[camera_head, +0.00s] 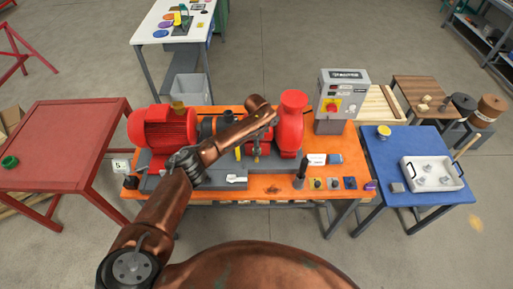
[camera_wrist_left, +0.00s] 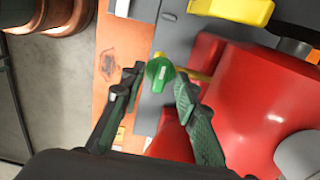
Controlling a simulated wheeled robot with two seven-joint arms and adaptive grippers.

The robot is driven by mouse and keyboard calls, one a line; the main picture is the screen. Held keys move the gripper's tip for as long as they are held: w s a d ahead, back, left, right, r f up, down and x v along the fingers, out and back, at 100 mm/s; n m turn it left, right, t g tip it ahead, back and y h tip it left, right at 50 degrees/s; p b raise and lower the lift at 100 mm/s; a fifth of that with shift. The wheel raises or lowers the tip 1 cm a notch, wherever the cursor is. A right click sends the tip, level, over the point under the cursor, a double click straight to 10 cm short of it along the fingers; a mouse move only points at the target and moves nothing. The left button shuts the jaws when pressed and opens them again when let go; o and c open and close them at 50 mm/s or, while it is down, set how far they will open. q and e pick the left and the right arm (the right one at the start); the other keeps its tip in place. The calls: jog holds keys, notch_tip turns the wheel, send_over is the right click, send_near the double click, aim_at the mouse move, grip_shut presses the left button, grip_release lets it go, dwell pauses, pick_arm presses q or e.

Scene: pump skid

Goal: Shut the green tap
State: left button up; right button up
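The green tap (camera_wrist_left: 160,72) is a round green knob with a pale mark, seen in the left wrist view between the fingertips. A yellow part shows just behind it. My left gripper (camera_wrist_left: 155,90) is open, with one finger on each side of the tap; a gap shows on both sides. In the head view my left gripper (camera_head: 257,153) points down in front of the red pump (camera_head: 291,125), and I cannot make out the tap there. My right gripper is in neither view.
The orange bench (camera_head: 270,188) carries a red motor (camera_head: 162,130), a grey control box (camera_head: 342,93) and several small items along its front edge. A red table (camera_head: 65,145) stands left, a blue table (camera_head: 405,150) right.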

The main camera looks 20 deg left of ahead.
pick_arm(q)
jog(key=shift+r, duration=0.1)
notch_tip(320, 180, up, 12)
dwell(0.5)
jog(key=shift+f, duration=0.2)
